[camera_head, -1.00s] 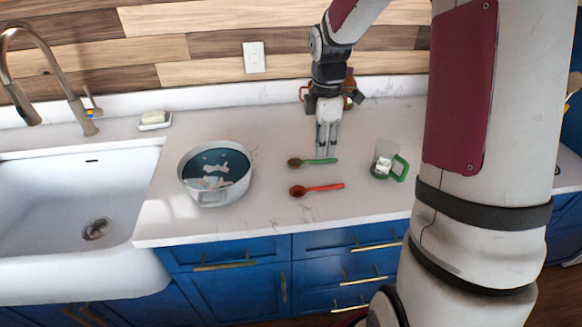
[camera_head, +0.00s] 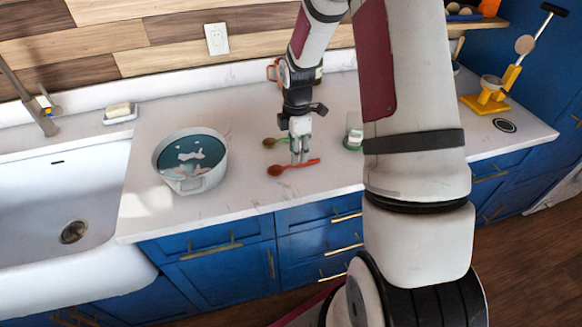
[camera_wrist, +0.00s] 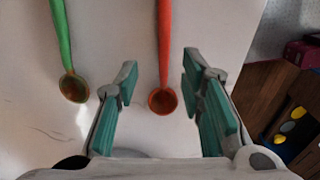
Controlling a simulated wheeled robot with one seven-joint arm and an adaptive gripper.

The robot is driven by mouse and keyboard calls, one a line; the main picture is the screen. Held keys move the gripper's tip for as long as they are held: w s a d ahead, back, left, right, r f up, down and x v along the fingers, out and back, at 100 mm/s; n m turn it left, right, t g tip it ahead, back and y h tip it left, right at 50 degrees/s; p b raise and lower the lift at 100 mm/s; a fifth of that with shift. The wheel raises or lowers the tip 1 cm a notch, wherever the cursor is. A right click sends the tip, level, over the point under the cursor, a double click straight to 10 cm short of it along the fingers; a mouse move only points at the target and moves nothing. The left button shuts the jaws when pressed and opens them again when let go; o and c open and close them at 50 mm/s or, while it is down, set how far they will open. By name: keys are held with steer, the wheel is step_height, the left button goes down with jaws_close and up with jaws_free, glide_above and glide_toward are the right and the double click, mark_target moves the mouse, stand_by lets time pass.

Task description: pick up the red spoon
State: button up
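The red spoon (camera_head: 290,167) lies on the white counter near its front edge, its bowl to the left and its handle to the right. My gripper (camera_head: 300,158) is over it, pointing down. In the wrist view the red spoon (camera_wrist: 164,60) lies between my two finger pads (camera_wrist: 158,90), with its bowl towards my gripper and its handle running up out of the picture. The fingers are apart and hold nothing. The gap in height between fingertips and spoon cannot be told.
A green spoon (camera_head: 275,142) lies behind the red one and shows left of my fingers in the wrist view (camera_wrist: 65,50). A white pot (camera_head: 190,180) stands to the left, beside the sink (camera_head: 60,190). A green-handled cup (camera_head: 354,138) stands to the right, partly hidden by my arm.

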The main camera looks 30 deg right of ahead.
steer(key=f, duration=0.4)
steer(key=shift+s+d+p, duration=0.25)
steer(key=shift+s+p, duration=0.05)
steer(key=shift+p, duration=0.05)
jaws_close()
steer(key=shift+r, duration=0.1)
